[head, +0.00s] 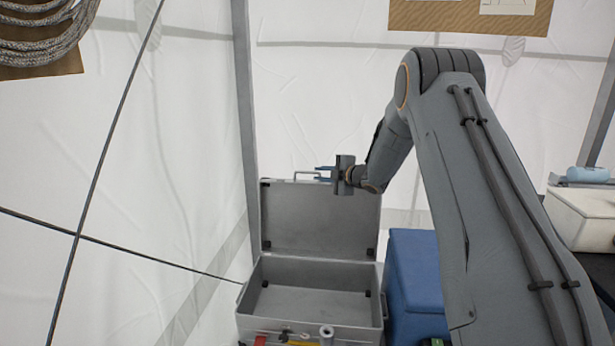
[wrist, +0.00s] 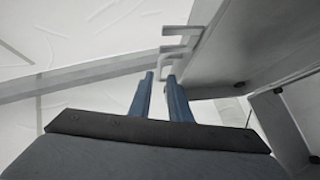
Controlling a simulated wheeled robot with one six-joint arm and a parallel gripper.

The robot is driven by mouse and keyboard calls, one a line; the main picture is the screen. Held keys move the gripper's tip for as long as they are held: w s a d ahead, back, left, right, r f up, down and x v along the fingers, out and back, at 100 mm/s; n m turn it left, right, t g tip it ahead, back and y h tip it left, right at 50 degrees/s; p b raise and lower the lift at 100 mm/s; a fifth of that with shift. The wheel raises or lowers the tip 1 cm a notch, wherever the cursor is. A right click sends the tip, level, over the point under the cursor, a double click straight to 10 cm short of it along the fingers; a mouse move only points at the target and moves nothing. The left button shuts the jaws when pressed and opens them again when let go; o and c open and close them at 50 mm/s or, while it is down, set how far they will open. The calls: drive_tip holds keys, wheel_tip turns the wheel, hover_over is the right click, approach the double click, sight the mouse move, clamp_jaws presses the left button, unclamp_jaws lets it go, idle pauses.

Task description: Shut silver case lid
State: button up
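The silver case (head: 310,325) stands open on the floor, and its inside looks empty. Its lid (head: 320,220) is raised nearly upright at the back; it also shows at the right of the wrist view (wrist: 245,45). A metal handle (head: 306,173) sits on the lid's top edge and shows ahead of my fingertips in the wrist view (wrist: 183,43). My gripper (head: 322,174) is at the lid's top edge beside the handle.
A blue box (head: 415,280) stands close on the case's right. A grey tent pole (head: 245,110) rises behind the case's left side, with white tent wall behind. A dark cord (head: 120,245) crosses on the left. A white box (head: 585,215) is at the far right.

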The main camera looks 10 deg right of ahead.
sight(309, 173)
drive_tip(key=shift+p+x, duration=0.8)
drive_tip(key=shift+x, duration=3.15)
drive_tip(key=shift+c, duration=0.3)
clamp_jaws()
